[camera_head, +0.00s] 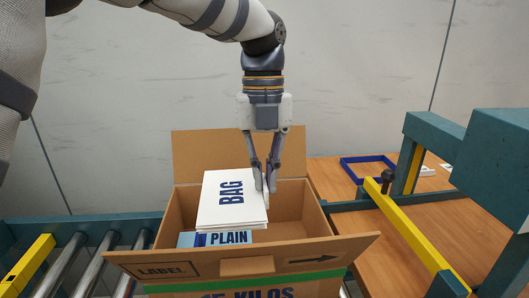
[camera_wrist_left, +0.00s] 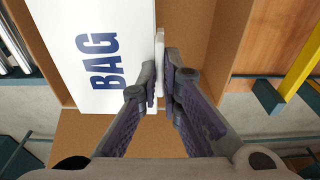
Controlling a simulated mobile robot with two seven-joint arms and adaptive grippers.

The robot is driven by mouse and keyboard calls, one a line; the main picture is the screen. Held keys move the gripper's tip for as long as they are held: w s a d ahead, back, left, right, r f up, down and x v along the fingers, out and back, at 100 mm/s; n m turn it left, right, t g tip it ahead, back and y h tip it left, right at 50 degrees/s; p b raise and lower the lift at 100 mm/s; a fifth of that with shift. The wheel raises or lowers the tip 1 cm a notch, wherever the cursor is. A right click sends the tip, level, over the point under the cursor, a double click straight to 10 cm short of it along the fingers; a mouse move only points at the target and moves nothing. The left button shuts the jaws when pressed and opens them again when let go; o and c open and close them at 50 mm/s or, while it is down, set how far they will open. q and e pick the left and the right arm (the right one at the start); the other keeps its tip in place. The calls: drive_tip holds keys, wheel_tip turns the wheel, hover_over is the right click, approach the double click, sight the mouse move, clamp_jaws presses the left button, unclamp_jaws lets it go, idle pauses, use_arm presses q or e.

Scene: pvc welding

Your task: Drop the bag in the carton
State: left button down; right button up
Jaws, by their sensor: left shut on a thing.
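The white bag (camera_head: 232,200), printed "BAG" in blue, hangs from my left gripper (camera_head: 267,188) over the open carton (camera_head: 298,232). My left gripper points straight down and is shut on the bag's right edge. In the left wrist view, the bag (camera_wrist_left: 95,50) shows to the left of the fingertips (camera_wrist_left: 163,70), which pinch its edge strip. The bag covers the left part of the carton's opening, and how far it reaches below the rim is hard to tell. My right gripper is in neither view.
The carton's flaps are spread open. Rollers (camera_head: 92,262) lie to the left. A yellow bar (camera_head: 415,238), teal machine parts (camera_head: 495,160) and a blue frame (camera_head: 368,168) stand to the right.

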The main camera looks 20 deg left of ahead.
use_arm(q)
drive_tip(key=shift+f, duration=1.8)
drive_tip(key=c, duration=1.7)
unclamp_jaws()
drive_tip(key=shift+r, duration=0.15)
drive_tip(key=r, duration=0.7)
drive_tip(key=w+r, duration=0.1)
drive_tip(key=r, duration=0.3)
drive_tip(key=shift+w+a+r, duration=0.1)
drive_tip(key=shift+a+r, duration=0.25)
drive_tip(key=shift+a, duration=0.05)
